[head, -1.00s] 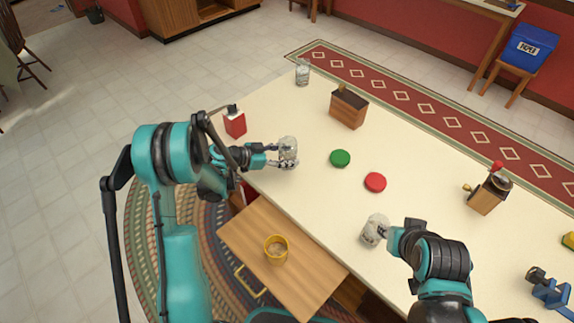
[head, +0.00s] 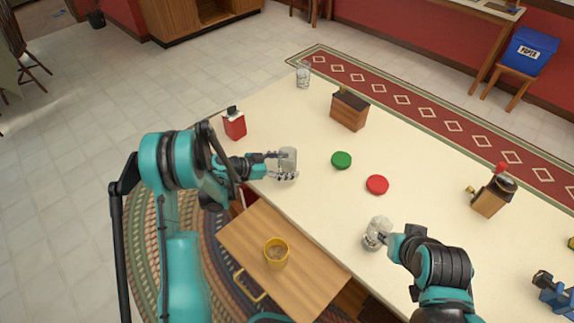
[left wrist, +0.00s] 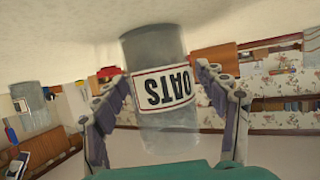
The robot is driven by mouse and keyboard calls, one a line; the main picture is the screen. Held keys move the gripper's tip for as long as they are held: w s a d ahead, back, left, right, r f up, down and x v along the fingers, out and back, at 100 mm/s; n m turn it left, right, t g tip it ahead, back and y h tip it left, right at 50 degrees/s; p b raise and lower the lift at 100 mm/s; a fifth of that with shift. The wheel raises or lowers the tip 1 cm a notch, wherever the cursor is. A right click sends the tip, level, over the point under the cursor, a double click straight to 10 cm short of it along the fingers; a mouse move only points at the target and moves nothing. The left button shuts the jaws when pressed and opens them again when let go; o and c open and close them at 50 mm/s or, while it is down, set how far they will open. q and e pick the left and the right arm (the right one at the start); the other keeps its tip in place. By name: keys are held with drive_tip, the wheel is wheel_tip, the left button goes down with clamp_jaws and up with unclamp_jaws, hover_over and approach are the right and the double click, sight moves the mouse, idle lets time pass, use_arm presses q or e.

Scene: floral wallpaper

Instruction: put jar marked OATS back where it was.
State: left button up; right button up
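The jar marked OATS (left wrist: 168,65) is clear glass with a white label, seen upside down in the left wrist view. In the head view the jar (head: 288,158) is upright at the table's left part. My left gripper (head: 281,168) has its fingers on both sides of the jar and seems shut on it. The jar's base is at or very near the tabletop. My right gripper (head: 384,238) is at another glass jar (head: 372,241) near the table's front edge; its fingers are too small to judge.
A green lid (head: 341,160) and a red lid (head: 377,184) lie mid-table. A wooden box (head: 349,111), a red container (head: 234,125), a third glass jar (head: 303,75) and a grinder (head: 492,196) stand around.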

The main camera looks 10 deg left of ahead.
use_arm(q)
drive_tip(key=shift+r, duration=0.25)
drive_tip(key=p+v, duration=0.3)
drive_tip(key=v, duration=0.9)
drive_tip(key=s+d+r+n+g+y, duration=0.2)
drive_tip(key=s+d+r+n+y, duration=0.35)
drive_tip(key=s+r, duration=0.35)
drive_tip(key=s+r+n+y, duration=0.2)
drive_tip(key=s, duration=0.5)
drive_tip(key=s+r+n+t+y, duration=0.1)
drive_tip(key=s+r+n+y, duration=0.1)
drive_tip(key=s, duration=0.5)
drive_tip(key=shift+a+r+n+t+y, duration=0.25)
drive_tip(key=shift+a+n+y, duration=0.2)
drive_tip(key=shift+n+y, duration=0.4)
